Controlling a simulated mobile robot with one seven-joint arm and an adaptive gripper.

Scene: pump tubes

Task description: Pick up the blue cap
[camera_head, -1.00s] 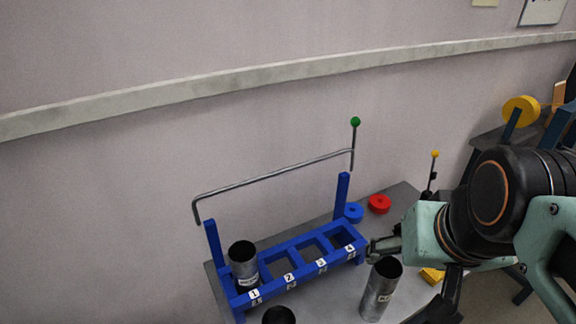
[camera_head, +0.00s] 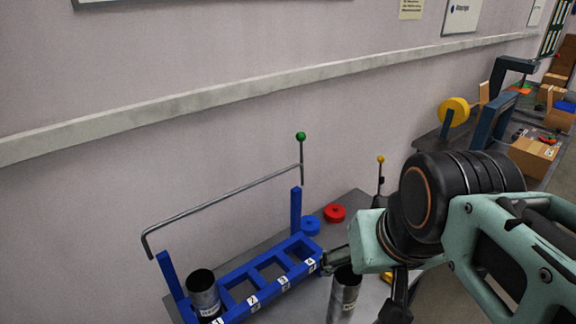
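The blue cap (camera_head: 310,225) is a small round disc lying on the grey table (camera_head: 352,204), just behind the right end of the blue rack. A red cap (camera_head: 334,213) lies to its right. My gripper (camera_head: 362,283) is to the right of the rack and nearer the camera than the blue cap, apart from it. One finger shows beside the rack's right end and another dark finger points down farther right. The fingers are spread, with nothing seen between them that they hold. My wrist hides part of the table.
The blue rack (camera_head: 296,211) has numbered slots and a metal tube (camera_head: 203,293) in slot 1. Another metal tube (camera_head: 345,295) stands by my gripper. The wall is close behind.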

